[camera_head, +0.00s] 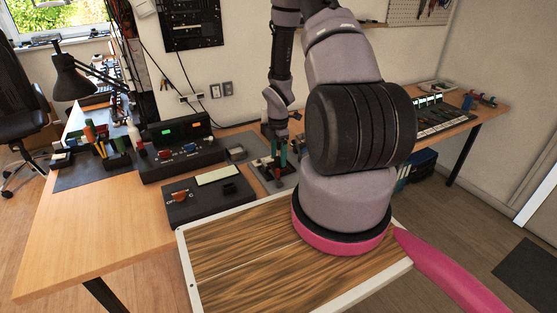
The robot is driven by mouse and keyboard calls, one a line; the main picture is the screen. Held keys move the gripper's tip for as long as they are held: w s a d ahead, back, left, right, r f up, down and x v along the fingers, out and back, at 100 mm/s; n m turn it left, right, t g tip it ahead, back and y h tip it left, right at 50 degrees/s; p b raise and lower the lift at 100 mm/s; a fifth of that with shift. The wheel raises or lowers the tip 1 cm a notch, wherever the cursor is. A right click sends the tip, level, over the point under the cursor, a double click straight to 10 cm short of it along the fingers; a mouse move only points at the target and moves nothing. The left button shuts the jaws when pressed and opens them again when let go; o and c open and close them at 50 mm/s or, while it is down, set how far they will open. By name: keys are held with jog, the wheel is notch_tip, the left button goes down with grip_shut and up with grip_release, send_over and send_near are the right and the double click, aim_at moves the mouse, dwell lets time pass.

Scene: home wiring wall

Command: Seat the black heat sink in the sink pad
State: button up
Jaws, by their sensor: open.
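My gripper (275,160) points down over a small dark board (262,169) on the table, just behind the wooden tray. Its two teal fingers are apart, so it is open. Small parts on the board sit around and below the fingertips, too small to tell apart. A small black block (229,188) stands on the black panel box to the left of my gripper. I cannot tell whether this block is the black heat sink. The sink pad cannot be made out for certain. My arm hides part of the table to the right.
The black panel box (190,212) has an orange part and a pale strip. Behind it stands a black console (165,162) with lit displays. A white-rimmed wooden tray (215,275) is in front. A black rack (440,118) stands far right. The table's left front is clear.

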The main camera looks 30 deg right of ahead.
aim_at(278, 159)
notch_tip(278, 159, up, 9)
jog(key=shift+f, duration=0.15)
dwell(0.5)
